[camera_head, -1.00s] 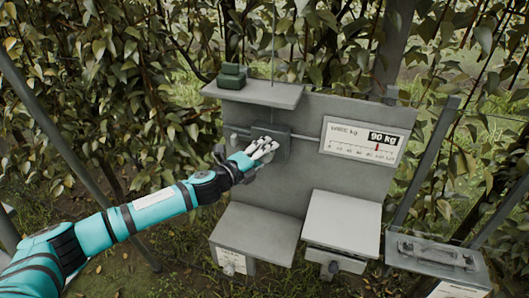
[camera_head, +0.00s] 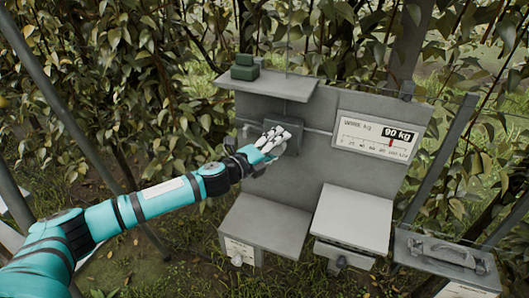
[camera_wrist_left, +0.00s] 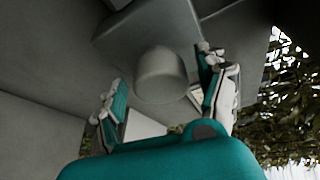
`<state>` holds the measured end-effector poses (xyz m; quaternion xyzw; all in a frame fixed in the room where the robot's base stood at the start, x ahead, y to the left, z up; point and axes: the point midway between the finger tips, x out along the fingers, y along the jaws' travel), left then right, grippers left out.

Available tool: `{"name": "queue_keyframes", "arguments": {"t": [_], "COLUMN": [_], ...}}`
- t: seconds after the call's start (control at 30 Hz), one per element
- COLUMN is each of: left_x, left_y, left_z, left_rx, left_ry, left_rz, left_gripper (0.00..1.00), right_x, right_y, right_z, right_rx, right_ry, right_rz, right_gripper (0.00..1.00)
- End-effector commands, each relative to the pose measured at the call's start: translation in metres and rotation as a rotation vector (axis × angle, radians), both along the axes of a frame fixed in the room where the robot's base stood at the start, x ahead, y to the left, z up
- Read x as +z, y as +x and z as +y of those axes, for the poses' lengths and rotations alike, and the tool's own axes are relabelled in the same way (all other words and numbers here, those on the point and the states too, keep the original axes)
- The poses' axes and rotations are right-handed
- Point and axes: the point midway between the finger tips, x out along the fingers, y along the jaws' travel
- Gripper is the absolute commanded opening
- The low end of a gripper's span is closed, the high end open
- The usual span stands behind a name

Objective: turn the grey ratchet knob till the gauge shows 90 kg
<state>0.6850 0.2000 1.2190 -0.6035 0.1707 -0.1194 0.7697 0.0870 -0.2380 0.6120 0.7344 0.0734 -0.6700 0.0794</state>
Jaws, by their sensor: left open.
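The grey ratchet knob (camera_wrist_left: 160,75) is a plain rounded cylinder between my left gripper's fingers (camera_wrist_left: 165,92) in the left wrist view. The fingers are open, one on each side, with gaps beside the knob. In the head view my left gripper (camera_head: 277,137) is in front of the dark grey ratchet box (camera_head: 293,142) on the panel and hides the knob. The white gauge (camera_head: 355,134) on the panel's right reads "90 kg", with its red pointer toward the right of the scale. My right gripper is not in view.
A shelf (camera_head: 283,88) above the box carries green weights (camera_head: 244,70). Below are two grey boxes, the left (camera_head: 265,225) and the right (camera_head: 352,218). A case with a handle (camera_head: 440,250) stands at the right. Leafy branches surround the panel.

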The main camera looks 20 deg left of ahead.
Motion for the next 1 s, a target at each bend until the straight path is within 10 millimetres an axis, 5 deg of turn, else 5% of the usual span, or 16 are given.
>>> {"name": "queue_keyframes", "arguments": {"t": [0.5,1.0], "left_x": [0.01,0.013], "left_y": [-0.089,-0.103], "left_z": [0.038,0.043], "left_rx": [0.0,-0.001], "left_ry": [0.001,0.001], "left_rz": [0.003,0.0], "left_gripper": [0.74,0.74], "right_x": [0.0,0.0], "right_y": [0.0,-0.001], "right_z": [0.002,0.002], "right_rx": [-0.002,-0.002], "right_ry": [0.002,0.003], "right_rz": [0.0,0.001], "right_gripper": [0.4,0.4]}}
